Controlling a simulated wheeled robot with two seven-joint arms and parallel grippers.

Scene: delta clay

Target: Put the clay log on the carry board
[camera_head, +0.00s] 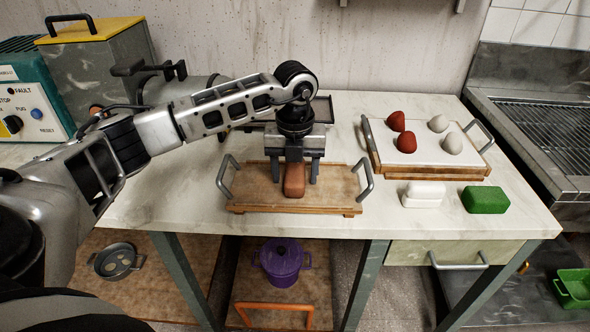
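The clay log (294,182) is a short reddish-brown block. It lies on the wooden carry board (246,190), near the middle, with one end toward me. The board has grey handles at its left and right ends and sits on the worktable. My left gripper (295,175) reaches in from the left and points down over the log. Its two fingers are apart, one on each side of the log, with gaps showing between them and the clay. The far end of the log is hidden under the gripper. My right gripper is not in view.
Right of the board, a white-topped board (430,158) holds two red and two pale lumps. A white block (423,195) and a green block (485,200) lie in front of it. A dark-edged tray (322,108) is partly hidden behind my gripper. The table's front left is clear.

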